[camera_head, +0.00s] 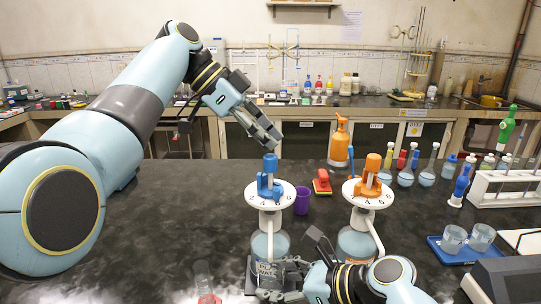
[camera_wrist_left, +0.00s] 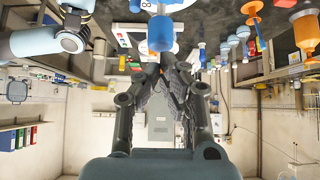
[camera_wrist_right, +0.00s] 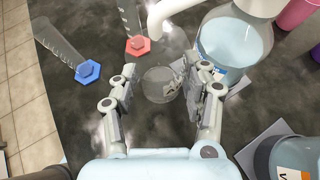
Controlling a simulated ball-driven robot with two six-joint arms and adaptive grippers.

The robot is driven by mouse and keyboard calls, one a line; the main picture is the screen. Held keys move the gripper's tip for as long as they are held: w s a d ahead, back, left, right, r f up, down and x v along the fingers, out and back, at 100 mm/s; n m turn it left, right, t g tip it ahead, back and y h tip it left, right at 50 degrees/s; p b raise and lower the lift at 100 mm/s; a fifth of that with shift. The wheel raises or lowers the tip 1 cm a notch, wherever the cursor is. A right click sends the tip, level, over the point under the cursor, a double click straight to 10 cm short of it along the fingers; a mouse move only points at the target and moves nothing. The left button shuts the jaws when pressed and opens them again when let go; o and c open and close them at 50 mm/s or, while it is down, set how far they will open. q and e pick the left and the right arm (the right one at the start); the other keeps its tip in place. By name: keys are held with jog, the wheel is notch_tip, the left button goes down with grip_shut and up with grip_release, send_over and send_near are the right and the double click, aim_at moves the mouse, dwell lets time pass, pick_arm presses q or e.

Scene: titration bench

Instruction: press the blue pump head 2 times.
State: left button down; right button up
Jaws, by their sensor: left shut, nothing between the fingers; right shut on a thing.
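The blue pump head (camera_head: 270,165) stands upright on a white numbered collar (camera_head: 262,200) atop a bottle of pale blue liquid (camera_head: 270,243). It also shows in the left wrist view (camera_wrist_left: 161,34). My left gripper (camera_head: 274,138) is shut and empty, a little above the blue pump head and apart from it. My right gripper (camera_head: 273,282) is low, by the base of the same bottle. In the right wrist view its fingers (camera_wrist_right: 160,80) are shut on a clear glass vessel (camera_wrist_right: 160,88) beneath the white spout (camera_wrist_right: 172,12).
An orange pump head (camera_head: 370,172) on a similar bottle stands just to the right. A purple cup (camera_head: 302,200) and a red block-like item (camera_head: 322,183) stand behind. Cylinders with a red base (camera_wrist_right: 138,46) and a blue base (camera_wrist_right: 88,71) stand near the right gripper.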

aim_at(265, 157)
pick_arm(q)
jog(key=shift+f, duration=0.4)
jog(key=shift+s+f, duration=0.1)
jog(key=shift+f, duration=1.65)
dwell(1.7)
jog(key=shift+r, duration=0.1)
jog(key=shift+r, duration=2.35)
jog(key=shift+r, duration=0.15)
notch_tip(265, 157, up, 6)
jog(key=shift+f, duration=0.1)
dwell(0.3)
jog(key=v, duration=0.7)
jog(key=shift+a, duration=0.15)
